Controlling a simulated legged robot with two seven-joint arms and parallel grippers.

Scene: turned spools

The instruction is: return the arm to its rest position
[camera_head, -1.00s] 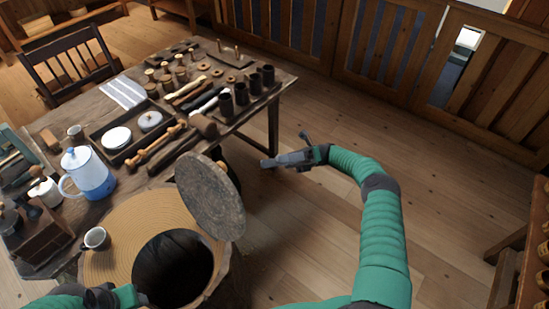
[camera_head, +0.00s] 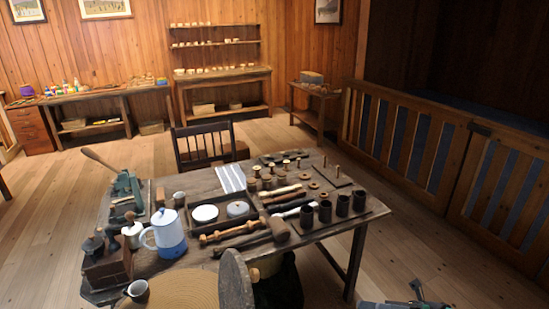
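My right gripper (camera_head: 405,303) shows only in part at the bottom edge, right of centre, over the floor beside the table. The rest of it and its arm are cut off by the frame. Nothing is seen held in it, and the visible part does not show how its fingers stand. My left gripper and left arm are out of view.
The dark wooden table (camera_head: 340,226) carries a blue-and-white jug (camera_head: 170,236), a tray, dark cups and turned spools. A barrel with a woven top (camera_head: 185,290) and an upright round lid (camera_head: 236,280) stands in front. Floor (camera_head: 430,255) right of the table is clear.

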